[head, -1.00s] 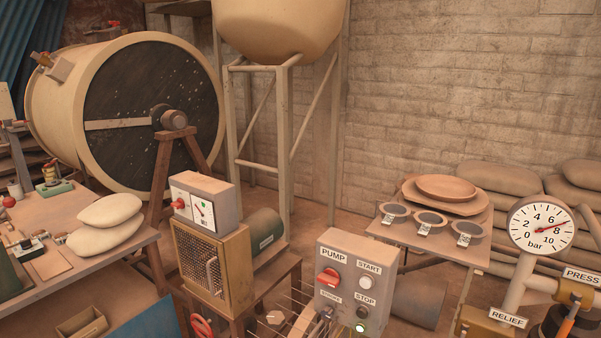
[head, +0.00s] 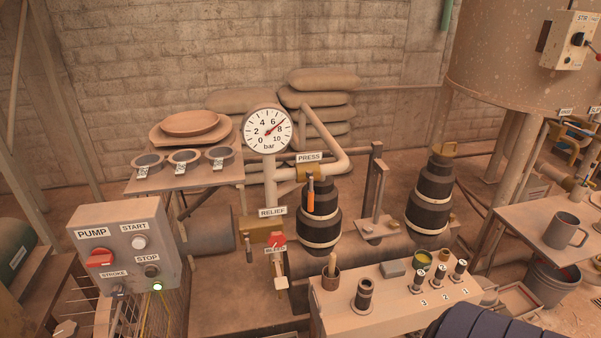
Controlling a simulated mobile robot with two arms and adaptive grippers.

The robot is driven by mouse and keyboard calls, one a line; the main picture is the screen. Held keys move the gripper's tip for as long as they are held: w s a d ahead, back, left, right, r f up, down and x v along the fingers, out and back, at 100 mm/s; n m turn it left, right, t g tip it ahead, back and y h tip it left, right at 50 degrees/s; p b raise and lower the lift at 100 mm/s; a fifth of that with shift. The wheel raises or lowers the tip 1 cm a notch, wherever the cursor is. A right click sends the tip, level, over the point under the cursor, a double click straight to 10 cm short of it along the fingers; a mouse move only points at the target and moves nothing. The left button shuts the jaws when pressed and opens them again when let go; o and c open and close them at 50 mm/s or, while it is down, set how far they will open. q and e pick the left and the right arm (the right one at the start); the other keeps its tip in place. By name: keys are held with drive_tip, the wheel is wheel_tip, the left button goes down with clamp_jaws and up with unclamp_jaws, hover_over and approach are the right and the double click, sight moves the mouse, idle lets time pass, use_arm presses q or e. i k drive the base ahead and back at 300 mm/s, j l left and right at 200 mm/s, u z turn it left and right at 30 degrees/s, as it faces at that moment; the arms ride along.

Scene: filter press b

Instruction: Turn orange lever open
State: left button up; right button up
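The orange lever (head: 310,195) hangs nearly vertical on a brass valve body (head: 308,173) under the PRESS sign (head: 310,157). It stands in front of the left black ribbed cylinder (head: 320,222). A round gauge (head: 267,130) is up and left of it, with its needle between 6 and 8 bar. Neither of my grippers is in view.
The pump box (head: 125,245) stands at front left. Left of the lever is the RELIEF sign (head: 272,212) with a red handle (head: 277,238) below. A bench (head: 400,312) with numbered levers is in front. A second ribbed cylinder (head: 430,205) stands right.

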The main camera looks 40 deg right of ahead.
sight(311, 195)
drive_tip(key=z, duration=1.5)
